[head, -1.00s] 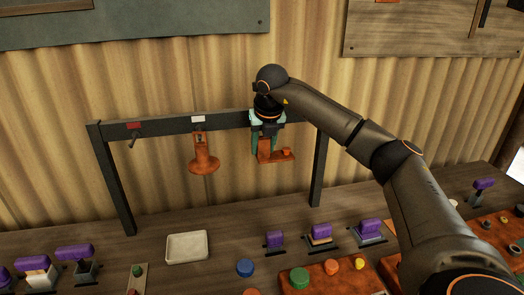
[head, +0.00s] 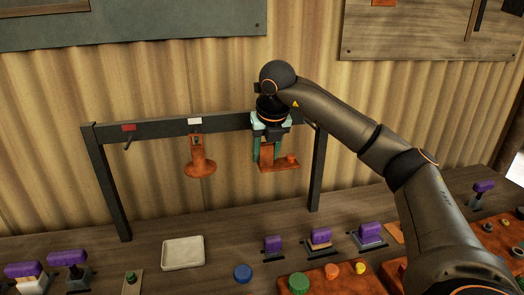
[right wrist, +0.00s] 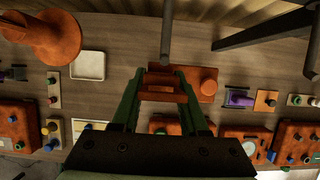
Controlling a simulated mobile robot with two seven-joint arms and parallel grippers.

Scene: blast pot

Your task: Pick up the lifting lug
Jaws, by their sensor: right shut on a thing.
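The lifting lug appears to be the orange-brown piece (head: 280,164) with an upright part and a flat foot bearing a round boss. My right gripper (head: 267,150) is shut on its upright part, in front of the right end of the dark rack (head: 160,130). In the right wrist view the lug (right wrist: 207,84) sits between the green fingers (right wrist: 160,100). A grey rod (right wrist: 166,35) ends close to it there; I cannot tell if they touch. My left gripper is not in view.
An orange flared piece (head: 198,160) hangs on the rack's middle hook; the left hook (head: 127,143) is empty. Below stand a white tray (head: 183,253), purple-topped pieces (head: 320,238) and coloured knobs (head: 243,274) on the wooden bench (head: 225,225). A corrugated wall (head: 180,75) rises behind.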

